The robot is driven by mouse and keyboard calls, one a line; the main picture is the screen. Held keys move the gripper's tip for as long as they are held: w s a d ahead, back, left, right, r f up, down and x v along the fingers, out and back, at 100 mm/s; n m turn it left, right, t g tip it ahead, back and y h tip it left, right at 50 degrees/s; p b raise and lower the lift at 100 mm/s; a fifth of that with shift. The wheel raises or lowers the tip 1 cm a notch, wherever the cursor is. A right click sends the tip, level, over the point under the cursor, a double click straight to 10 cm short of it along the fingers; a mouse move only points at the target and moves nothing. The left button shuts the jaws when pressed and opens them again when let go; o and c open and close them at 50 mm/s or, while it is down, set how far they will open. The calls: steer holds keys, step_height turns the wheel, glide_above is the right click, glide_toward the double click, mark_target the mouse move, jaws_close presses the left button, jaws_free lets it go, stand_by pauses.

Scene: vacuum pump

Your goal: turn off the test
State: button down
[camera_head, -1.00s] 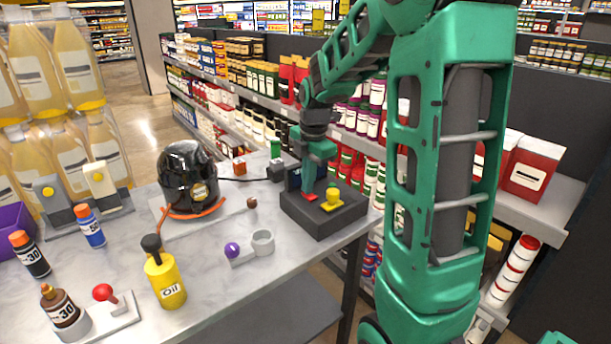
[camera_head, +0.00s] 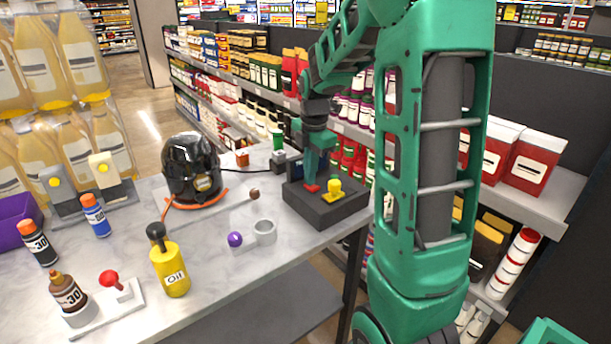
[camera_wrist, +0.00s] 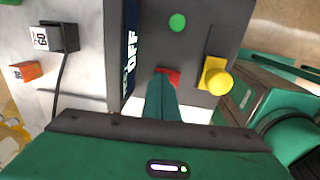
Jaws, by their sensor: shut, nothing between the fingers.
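The dark grey control box (camera_head: 324,210) stands at the right end of the table. It bears a red button (camera_head: 312,188) and a yellow knob (camera_head: 333,188). In the wrist view the box top shows a green round button (camera_wrist: 177,21), the red button (camera_wrist: 170,75), the yellow knob (camera_wrist: 216,78) and a dark blue panel with white "OFF" lettering (camera_wrist: 131,50). My gripper (camera_head: 315,182) is shut and empty, pointing down at the red button. Its fingertips (camera_wrist: 162,80) overlap the red button in the wrist view; whether they touch or press it I cannot tell.
A small socket block with a cable (camera_head: 279,162) and an orange cube (camera_head: 242,158) lie behind the box. A black round pump (camera_head: 191,168), a yellow oil bottle (camera_head: 170,268) and a red-knobbed lever (camera_head: 112,280) stand to the left. Stocked shelves run behind the table.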

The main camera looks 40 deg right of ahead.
mark_target(315, 188)
steer(key=shift+s+a+f, duration=0.2)
steer(key=shift+a+f, duration=0.05)
steer(key=shift+s, duration=0.7)
steer(key=shift+r, duration=0.1)
step_height(315, 188, up, 14)
steer(key=shift+s, duration=0.3)
steer(key=shift+d, duration=0.1)
